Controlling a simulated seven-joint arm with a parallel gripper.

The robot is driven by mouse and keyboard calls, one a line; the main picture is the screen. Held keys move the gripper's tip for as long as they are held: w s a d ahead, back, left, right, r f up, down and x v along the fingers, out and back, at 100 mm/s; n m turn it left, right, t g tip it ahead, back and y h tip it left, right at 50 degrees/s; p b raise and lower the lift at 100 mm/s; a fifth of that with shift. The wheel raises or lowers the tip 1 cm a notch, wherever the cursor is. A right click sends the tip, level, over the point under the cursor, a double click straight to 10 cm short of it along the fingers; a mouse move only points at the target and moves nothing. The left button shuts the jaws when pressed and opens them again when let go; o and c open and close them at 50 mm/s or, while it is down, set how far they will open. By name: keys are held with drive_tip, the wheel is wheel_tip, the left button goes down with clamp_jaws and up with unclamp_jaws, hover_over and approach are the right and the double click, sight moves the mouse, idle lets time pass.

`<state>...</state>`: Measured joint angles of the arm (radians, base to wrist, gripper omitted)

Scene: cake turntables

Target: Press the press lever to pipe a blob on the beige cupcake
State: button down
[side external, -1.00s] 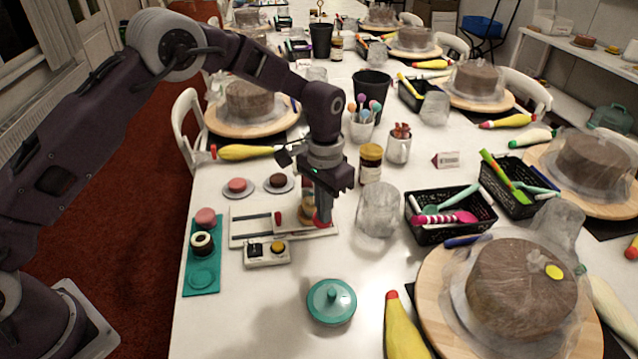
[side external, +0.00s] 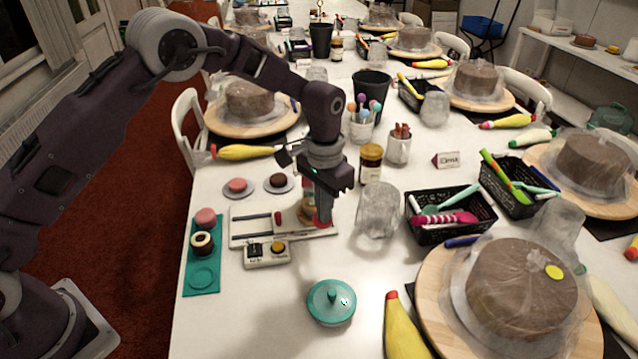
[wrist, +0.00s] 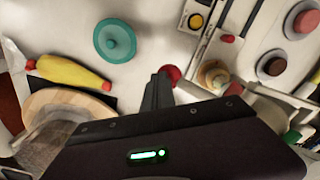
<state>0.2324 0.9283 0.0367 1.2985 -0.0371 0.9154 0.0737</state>
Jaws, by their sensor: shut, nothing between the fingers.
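My gripper (side external: 323,222) is shut and empty, pointing down at the right end of the white press (side external: 255,226). Its fingertips are at the red knob of the press lever (side external: 322,223), which they partly hide. In the wrist view, the red knob (wrist: 172,72) shows just beyond the closed fingertips (wrist: 158,80), seemingly touching. A beige round item (wrist: 213,77), likely the beige cupcake under the press head, shows right of the knob in the wrist view. In the side view it is mostly hidden behind my fingers, so I cannot tell whether a blob is on it.
A control box with a yellow button (side external: 278,247) stands in front of the press. A teal tray (side external: 201,277) with two round cakes is at left. Pink (side external: 237,185) and brown (side external: 278,180) cakes sit behind. A teal lid (side external: 331,302) lies in front; a glass (side external: 379,210) stands right.

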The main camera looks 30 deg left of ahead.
idle(0.3)
drive_tip(key=s+a+r+t, duration=0.1)
drive_tip(key=s+r, duration=0.1)
drive_tip(key=r, duration=0.6)
drive_tip(key=s+a+r, duration=0.2)
drive_tip(key=r, duration=0.7)
drive_tip(key=s+a+r+n+t, duration=0.2)
drive_tip(key=s+a+r, duration=0.2)
drive_tip(key=s+r, duration=0.5)
drive_tip(key=s+a+f+t, duration=0.1)
drive_tip(key=s+f, duration=0.1)
drive_tip(key=s, duration=0.8)
drive_tip(key=s+a+f+n+t, duration=0.1)
drive_tip(key=s+a, duration=0.1)
drive_tip(key=s, duration=0.8)
drive_tip(key=shift+a+f+t, duration=0.2)
drive_tip(key=shift+f+t, duration=0.1)
drive_tip(key=shift+f, duration=0.1)
